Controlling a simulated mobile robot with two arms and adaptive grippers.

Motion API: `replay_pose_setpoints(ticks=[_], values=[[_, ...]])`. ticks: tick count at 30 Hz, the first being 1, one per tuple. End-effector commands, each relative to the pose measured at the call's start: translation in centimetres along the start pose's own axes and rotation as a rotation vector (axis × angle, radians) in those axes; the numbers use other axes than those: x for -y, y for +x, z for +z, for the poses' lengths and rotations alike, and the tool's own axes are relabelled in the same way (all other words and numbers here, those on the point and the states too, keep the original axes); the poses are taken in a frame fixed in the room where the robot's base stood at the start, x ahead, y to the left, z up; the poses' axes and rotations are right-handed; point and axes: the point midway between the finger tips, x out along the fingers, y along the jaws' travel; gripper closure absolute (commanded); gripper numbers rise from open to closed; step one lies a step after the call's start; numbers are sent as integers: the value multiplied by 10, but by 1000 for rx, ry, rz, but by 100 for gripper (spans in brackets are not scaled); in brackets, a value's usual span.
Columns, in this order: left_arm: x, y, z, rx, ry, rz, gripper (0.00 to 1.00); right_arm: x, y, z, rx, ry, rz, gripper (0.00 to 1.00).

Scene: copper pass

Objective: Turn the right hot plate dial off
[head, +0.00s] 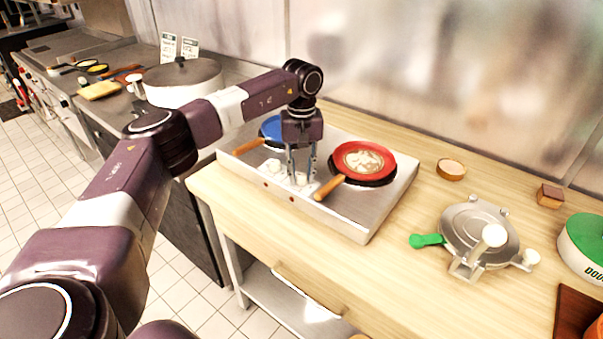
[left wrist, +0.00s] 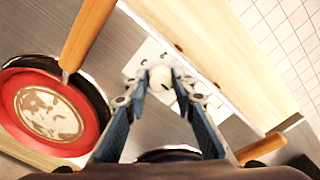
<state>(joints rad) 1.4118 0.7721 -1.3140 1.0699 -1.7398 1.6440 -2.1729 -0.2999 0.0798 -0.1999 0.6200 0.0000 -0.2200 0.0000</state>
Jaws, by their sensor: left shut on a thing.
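The steel hot plate unit (head: 377,212) stands on the wooden counter, with two white dials on its front part. The right dial (head: 301,179) is between the fingers of my left gripper (head: 301,182), which points down from above. In the left wrist view, my left gripper (left wrist: 164,84) is shut on this round white dial (left wrist: 160,77), with dark marks on the plate around it. The left dial (head: 279,178) is just left of the fingers. The exact angle of the right dial is hard to read. My right gripper is not in view.
A red pan (head: 378,150) with a wooden handle sits close right of the gripper. A blue pan (head: 271,129) sits behind left, partly hidden by my arm. A metal press (head: 480,232) with a green handle stands to the right. Counter is clear before it.

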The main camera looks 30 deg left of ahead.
Motion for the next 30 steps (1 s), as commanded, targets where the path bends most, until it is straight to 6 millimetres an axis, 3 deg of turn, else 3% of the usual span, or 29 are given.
replay_pose_setpoints(ticks=[9, 10, 14, 23, 30], values=[[-1, -4, -3, -10, -1, 7, 100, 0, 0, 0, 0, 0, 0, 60], [-1, -4, -3, -10, -1, 7, 73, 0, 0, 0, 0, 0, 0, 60], [-1, -3, -2, -7, -1, 5, 59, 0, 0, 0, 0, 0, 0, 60], [0, -3, -1, -3, -1, 2, 59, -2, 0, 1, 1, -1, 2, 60], [-1, -35, -2, -7, -1, 5, 59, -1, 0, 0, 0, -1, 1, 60]])
